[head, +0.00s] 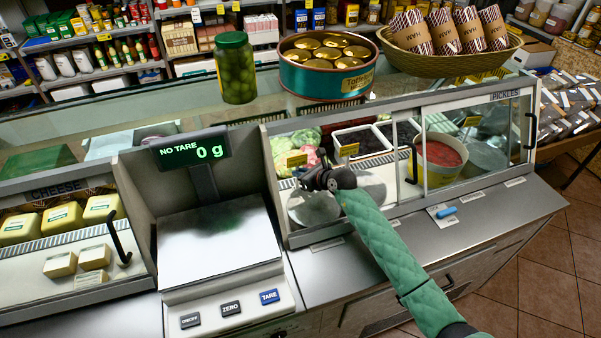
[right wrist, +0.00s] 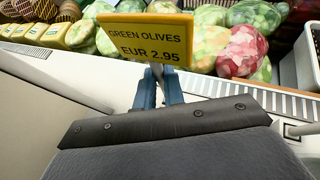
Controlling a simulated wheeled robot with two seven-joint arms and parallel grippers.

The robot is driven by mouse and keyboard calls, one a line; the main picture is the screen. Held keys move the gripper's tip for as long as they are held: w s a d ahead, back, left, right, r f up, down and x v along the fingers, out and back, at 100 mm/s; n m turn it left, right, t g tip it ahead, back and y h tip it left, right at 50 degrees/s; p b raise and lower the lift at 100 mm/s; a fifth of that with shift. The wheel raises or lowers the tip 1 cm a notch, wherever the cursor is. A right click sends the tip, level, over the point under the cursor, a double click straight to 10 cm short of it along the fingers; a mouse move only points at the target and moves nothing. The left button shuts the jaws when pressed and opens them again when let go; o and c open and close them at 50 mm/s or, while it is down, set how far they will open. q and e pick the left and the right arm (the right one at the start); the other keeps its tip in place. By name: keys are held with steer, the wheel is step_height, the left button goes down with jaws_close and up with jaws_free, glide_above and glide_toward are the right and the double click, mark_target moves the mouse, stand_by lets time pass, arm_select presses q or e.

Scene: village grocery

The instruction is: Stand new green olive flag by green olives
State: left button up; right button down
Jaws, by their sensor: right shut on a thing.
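My right gripper (head: 318,178) is at the open left section of the pickles case. In the right wrist view its blue fingers (right wrist: 158,92) are shut on the stem of a yellow flag (right wrist: 146,40) reading GREEN OLIVES, EUR 2.95. The flag stands nearly upright above the fingertips; it also shows small in the head view (head: 297,158). Behind it lie round green and red-green items (right wrist: 240,50), which also show in the head view (head: 283,151); I cannot tell which are olives. A jar of green contents (head: 235,72) stands on the glass top. My left gripper is out of view.
A dark-filled tray (head: 362,141) with a yellow flag (head: 349,150) sits to the right. Sliding glass (head: 480,135) covers the case's right side. A scale (head: 215,240) stands left of my arm. A blue pen-like object (head: 446,212) lies on the front counter, which is mostly clear.

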steer(key=shift+f, duration=0.2)
stand_by(0.6)
steer(key=c, duration=1.4)
jaws_free()
steer(key=shift+c, duration=0.6)
steer(key=shift+s+d, duration=0.1)
steer(key=shift+s+d+p, duration=0.4)
steer(key=shift+s+d, duration=0.55)
steer(key=shift+s, duration=0.05)
steer(key=shift+s+d+r, duration=0.1)
